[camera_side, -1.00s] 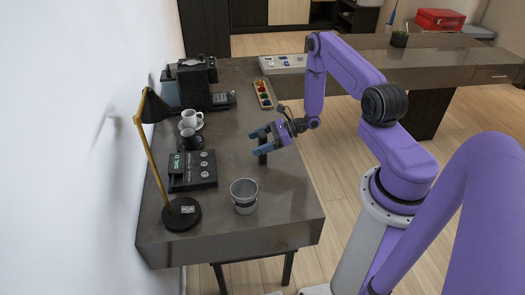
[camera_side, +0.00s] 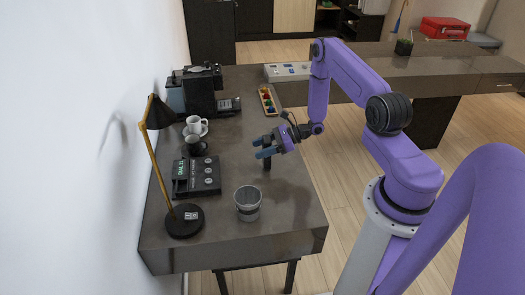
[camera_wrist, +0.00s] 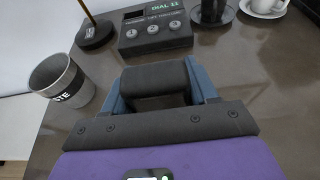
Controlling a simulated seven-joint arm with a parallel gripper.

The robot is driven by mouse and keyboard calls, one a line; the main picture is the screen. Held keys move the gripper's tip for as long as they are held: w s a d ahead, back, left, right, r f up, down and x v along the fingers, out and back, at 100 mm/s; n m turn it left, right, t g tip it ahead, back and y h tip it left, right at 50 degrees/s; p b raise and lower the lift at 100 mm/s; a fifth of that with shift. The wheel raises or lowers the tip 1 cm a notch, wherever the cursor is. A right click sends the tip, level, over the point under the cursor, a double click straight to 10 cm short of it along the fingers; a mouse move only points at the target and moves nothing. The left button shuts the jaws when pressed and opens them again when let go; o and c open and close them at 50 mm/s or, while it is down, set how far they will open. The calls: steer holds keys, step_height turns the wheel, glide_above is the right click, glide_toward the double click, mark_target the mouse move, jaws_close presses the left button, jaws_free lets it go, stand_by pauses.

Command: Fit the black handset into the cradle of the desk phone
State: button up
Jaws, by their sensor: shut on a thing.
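The black handset (camera_side: 267,163) is between my gripper's blue fingers, over the right part of the desk. My gripper (camera_side: 264,148) is shut on it. In the wrist view the handset (camera_wrist: 152,82) is a dark, rounded block between the fingertips (camera_wrist: 162,92). I cannot tell whether its lower end touches the desk. A dark unit with small pale keys (camera_side: 229,105), beside the black machine at the far left of the desk, looks like the desk phone. Its cradle is too small to make out, and it is outside the wrist view.
A white cup (camera_side: 195,124) and dark cup (camera_side: 192,145) stand at left. A tray of coloured pieces (camera_side: 267,100) lies beyond my gripper. The desk's middle is clear.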

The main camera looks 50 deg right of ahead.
step_height(320, 180, up, 9)
steer(key=w+a+r, duration=0.1)
steer(key=a+r, duration=0.1)
steer(key=a, duration=1)
steer(key=w+a+r, duration=0.2)
steer(key=a, duration=0.9)
steer(key=shift+w+a+f, duration=0.5)
steer(key=shift+w+f, duration=1.6)
steer(key=shift+w, duration=0.15)
steer(key=shift+w+a+f, duration=0.5)
steer(key=shift+w+f, duration=1.65)
steer(key=shift+w, duration=0.1)
steer(key=shift+w+a+f, duration=0.5)
steer(key=shift+w+f, duration=1.6)
steer(key=shift+w, duration=0.15)
steer(key=shift+f, duration=0.2)
steer(key=o, duration=1.3)
